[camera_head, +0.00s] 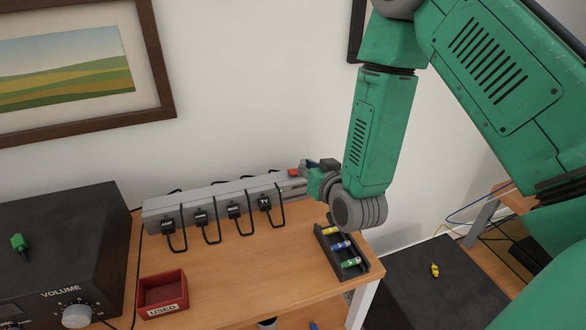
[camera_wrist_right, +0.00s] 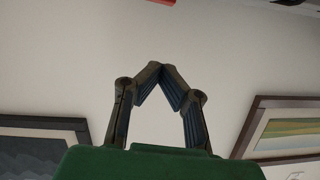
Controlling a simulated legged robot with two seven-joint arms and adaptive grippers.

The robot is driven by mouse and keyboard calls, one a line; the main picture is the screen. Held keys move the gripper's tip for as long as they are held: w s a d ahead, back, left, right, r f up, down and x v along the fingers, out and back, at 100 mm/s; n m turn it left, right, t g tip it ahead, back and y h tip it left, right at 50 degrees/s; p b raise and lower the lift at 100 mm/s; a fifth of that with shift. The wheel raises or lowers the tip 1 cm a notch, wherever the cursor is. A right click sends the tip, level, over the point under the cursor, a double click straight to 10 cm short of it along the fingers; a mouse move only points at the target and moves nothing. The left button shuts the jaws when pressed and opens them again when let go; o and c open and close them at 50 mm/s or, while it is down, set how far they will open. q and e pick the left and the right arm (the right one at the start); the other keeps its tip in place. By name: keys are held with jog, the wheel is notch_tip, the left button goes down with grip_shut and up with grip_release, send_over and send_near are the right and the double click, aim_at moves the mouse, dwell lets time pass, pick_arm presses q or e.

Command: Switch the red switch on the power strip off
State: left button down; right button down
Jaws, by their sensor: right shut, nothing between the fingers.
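The grey power strip (camera_head: 218,192) lies along the wall at the back of the wooden table, with several black plugs in it, one marked TV. The red switch (camera_head: 293,172) is at its right end; whether it is on or off is too small to tell. My right gripper (camera_head: 309,166) is just right of the switch, with its fingers partly hidden; whether it touches is unclear. In the right wrist view the fingertips (camera_wrist_right: 160,68) meet with nothing between them. A red piece (camera_wrist_right: 162,2) is cut off at that view's top edge. My left gripper is out of view.
A black battery tray (camera_head: 340,252) sits below my right wrist. A red box marked USED (camera_head: 162,292) and a black volume unit (camera_head: 60,240) are at left. Plug cables loop over the strip's front. The table's middle is clear.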

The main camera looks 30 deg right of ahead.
send_over(296, 173)
jog(key=d, duration=0.1)
notch_tip(296, 173, down, 2)
jog(key=shift+f, duration=0.1)
jog(key=f, duration=0.1)
jog(key=a+f, duration=0.1)
jog(key=shift+s+f, duration=0.1)
jog(key=shift+f, duration=0.2)
jog(key=shift+a+f, duration=0.3)
jog(key=shift+f, duration=0.2)
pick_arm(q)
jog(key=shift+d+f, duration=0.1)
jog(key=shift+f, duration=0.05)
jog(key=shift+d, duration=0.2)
pick_arm(e)
jog(key=shift+d+f, duration=0.1)
jog(key=shift+d, duration=0.1)
